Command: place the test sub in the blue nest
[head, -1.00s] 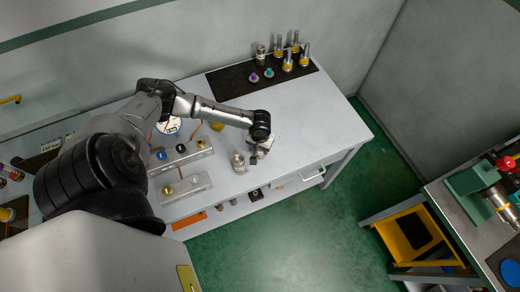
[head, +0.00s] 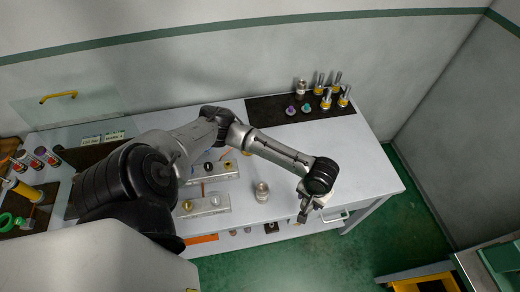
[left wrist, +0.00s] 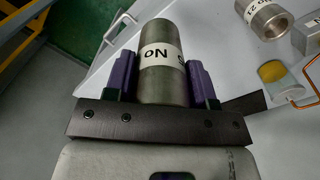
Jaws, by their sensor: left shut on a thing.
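My left gripper (left wrist: 158,88) is shut on a grey metal cylinder (left wrist: 162,32) with a white label, held between its two purple fingers. The label is only partly readable, so I cannot tell from it whether this is the test sub. In the head view my left gripper (head: 304,212) is over the table's front right part; the held cylinder is not clear there. A second labelled metal cylinder (head: 262,191) stands on the table, and shows in the left wrist view (left wrist: 267,18). A clear rear block (head: 222,172) has dark and gold nests; my arm covers its left end. No blue nest is clearly visible.
A clear front block (head: 205,206) with a gold nest lies near the table's front edge. A dark mat (head: 270,110) at the back holds several upright metal parts and small coloured pieces. The white tabletop (head: 365,170) is clear at the right.

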